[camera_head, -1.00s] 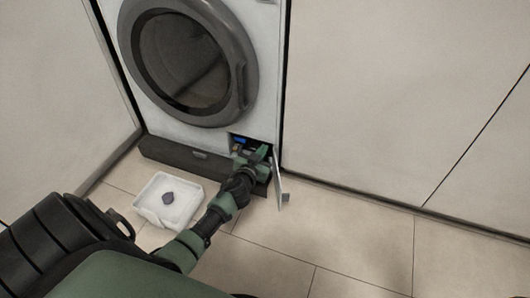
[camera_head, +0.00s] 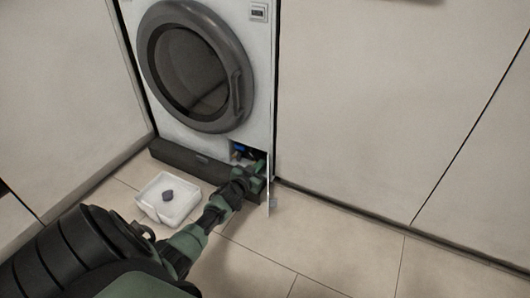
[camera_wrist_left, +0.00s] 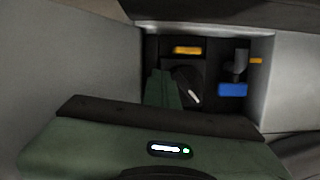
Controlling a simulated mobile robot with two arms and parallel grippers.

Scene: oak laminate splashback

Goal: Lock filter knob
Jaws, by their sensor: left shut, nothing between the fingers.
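The filter knob (camera_wrist_left: 186,76) is a dark, round part with a pale streak, inside an open compartment at the washing machine's lower right. My left gripper (camera_wrist_left: 163,76) is shut and empty; its green fingers show just left of the knob in the left wrist view and partly cover it. I cannot tell whether they touch it. In the head view my left gripper (camera_head: 258,167) is at the compartment opening, and the knob cannot be made out there. My right gripper is not in view.
The compartment's small door (camera_head: 268,184) stands open on the right. Inside are a blue part (camera_wrist_left: 232,90) and an orange part (camera_wrist_left: 187,50). A white tray (camera_head: 151,209) with a dark lump (camera_head: 168,195) is on the floor to the left. Floor to the right is clear.

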